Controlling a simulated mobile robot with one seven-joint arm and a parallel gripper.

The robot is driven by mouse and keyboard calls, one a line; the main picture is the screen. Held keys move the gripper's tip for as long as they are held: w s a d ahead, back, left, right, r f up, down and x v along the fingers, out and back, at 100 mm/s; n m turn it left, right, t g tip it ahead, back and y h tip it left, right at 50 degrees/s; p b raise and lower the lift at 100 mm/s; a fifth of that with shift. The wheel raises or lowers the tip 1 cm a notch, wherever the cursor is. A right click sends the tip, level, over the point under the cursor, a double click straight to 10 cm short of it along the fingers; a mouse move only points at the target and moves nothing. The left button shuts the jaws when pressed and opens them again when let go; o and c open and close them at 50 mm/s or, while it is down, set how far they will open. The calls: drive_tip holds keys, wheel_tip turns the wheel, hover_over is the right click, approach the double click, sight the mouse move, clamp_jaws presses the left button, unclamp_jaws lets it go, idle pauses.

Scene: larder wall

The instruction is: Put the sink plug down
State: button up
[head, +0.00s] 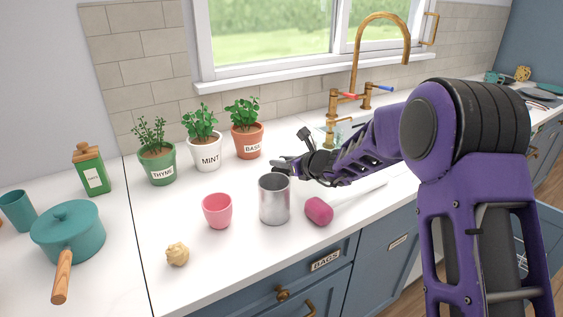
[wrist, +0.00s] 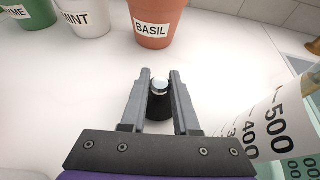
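The sink plug (wrist: 160,103) is a small black piece with a shiny silver knob, seen in the wrist view between my two grey fingers. My gripper (wrist: 160,76) is shut on it, with a finger against each side. In the head view my gripper (head: 282,160) is over the white counter, behind the metal cup and in front of the basil pot. The plug is too small and dark to make out surely there. Its height above the counter is hard to judge.
A metal cup (head: 274,200), pink cup (head: 217,211) and pink-headed tool (head: 319,211) stand or lie in front. Thyme (head: 157,165), mint (head: 205,153) and basil (head: 247,142) pots line the back. A measuring jug (wrist: 270,115) is close on the right. Counter before the pots is clear.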

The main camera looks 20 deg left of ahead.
drive_tip(key=o, duration=0.4)
drive_tip(key=shift+r, duration=0.25)
drive_tip(key=p+v, duration=0.1)
drive_tip(key=v, duration=1.1)
drive_tip(key=shift+f, duration=0.15)
